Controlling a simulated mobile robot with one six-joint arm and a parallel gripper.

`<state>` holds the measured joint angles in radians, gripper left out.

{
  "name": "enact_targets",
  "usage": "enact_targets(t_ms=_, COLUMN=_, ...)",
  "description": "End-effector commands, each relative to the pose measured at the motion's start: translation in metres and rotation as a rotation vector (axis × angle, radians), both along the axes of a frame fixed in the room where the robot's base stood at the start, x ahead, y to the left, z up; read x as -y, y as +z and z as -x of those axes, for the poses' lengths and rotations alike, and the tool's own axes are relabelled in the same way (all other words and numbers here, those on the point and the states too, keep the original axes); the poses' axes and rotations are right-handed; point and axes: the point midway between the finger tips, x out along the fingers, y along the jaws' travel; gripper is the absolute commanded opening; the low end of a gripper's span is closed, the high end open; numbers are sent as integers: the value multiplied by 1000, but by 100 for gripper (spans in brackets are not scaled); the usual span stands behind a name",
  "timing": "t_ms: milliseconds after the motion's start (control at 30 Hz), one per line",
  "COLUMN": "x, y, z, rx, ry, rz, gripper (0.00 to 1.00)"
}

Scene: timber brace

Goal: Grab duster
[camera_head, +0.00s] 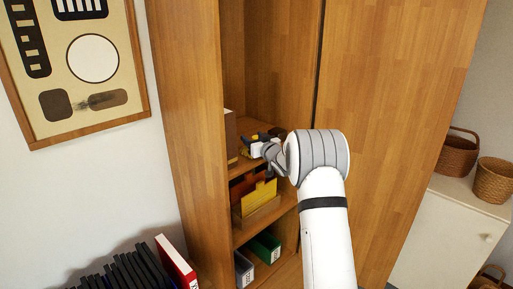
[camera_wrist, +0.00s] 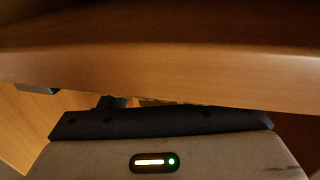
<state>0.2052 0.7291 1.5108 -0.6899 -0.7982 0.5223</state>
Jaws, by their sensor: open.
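My gripper (camera_head: 259,148) reaches into the open side of the wooden cabinet, at the upper shelf, in the head view. Small dark, blue and yellow shapes show beside it, too small and covered to tell apart. I cannot make out a duster for certain. In the wrist view my gripper's pale body and dark front bar fill the bottom, and a wooden shelf edge (camera_wrist: 160,75) crosses close in front. The fingertips are hidden there, and nothing is seen held.
The cabinet (camera_head: 185,120) has a closed door (camera_head: 400,110) right of my arm. A brown upright item (camera_head: 231,137) stands left of my gripper. Yellow folders (camera_head: 257,196) and binders (camera_head: 265,247) fill lower shelves. Baskets (camera_head: 457,154) stand at right, a red binder (camera_head: 175,262) at lower left.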

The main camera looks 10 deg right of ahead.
Motion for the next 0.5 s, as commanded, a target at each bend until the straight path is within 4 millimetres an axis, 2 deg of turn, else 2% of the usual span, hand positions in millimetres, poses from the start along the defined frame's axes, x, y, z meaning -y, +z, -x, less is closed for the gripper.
enact_targets(t_ms=67, x=0, y=0, z=0, rx=0, ry=0, rz=0, gripper=55)
enact_targets(t_ms=500, x=0, y=0, z=0, rx=0, ry=0, rz=0, gripper=19)
